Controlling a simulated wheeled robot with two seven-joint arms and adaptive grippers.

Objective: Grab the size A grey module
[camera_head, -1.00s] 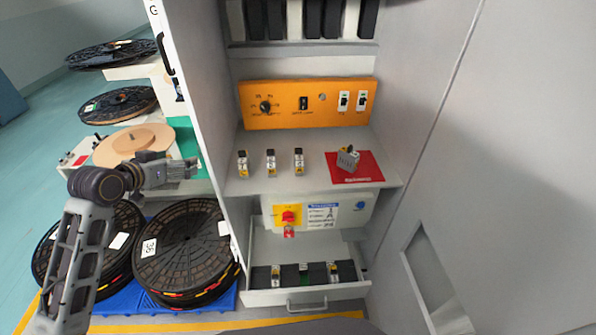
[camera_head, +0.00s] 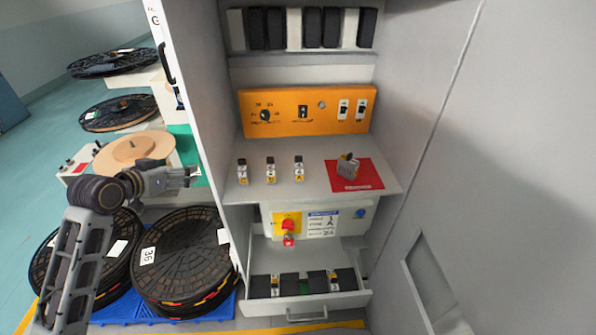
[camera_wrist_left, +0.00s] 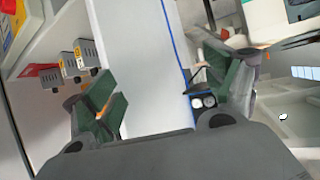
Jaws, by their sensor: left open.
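Three small grey modules with dark tops and yellow labels stand in a row on the cabinet shelf: left (camera_head: 242,171), middle (camera_head: 270,170) and right (camera_head: 298,169). Their letters are too small to read, so I cannot tell which is size A. Another grey module (camera_head: 348,166) sits on a red mat (camera_head: 369,178) to their right. My left gripper (camera_head: 190,177) is open and empty, outside the cabinet's left wall. In the left wrist view, that wall's edge (camera_wrist_left: 150,60) shows between its fingers (camera_wrist_left: 175,97), and the modules (camera_wrist_left: 88,55) are beyond the left finger. My right gripper is not in view.
The cabinet's left wall (camera_head: 196,110) stands between my left gripper and the shelf. An open drawer (camera_head: 338,304) with several dark slots juts out below the shelf. Large black reels (camera_head: 185,262) lie under my left arm. An orange switch panel (camera_head: 325,119) backs the shelf.

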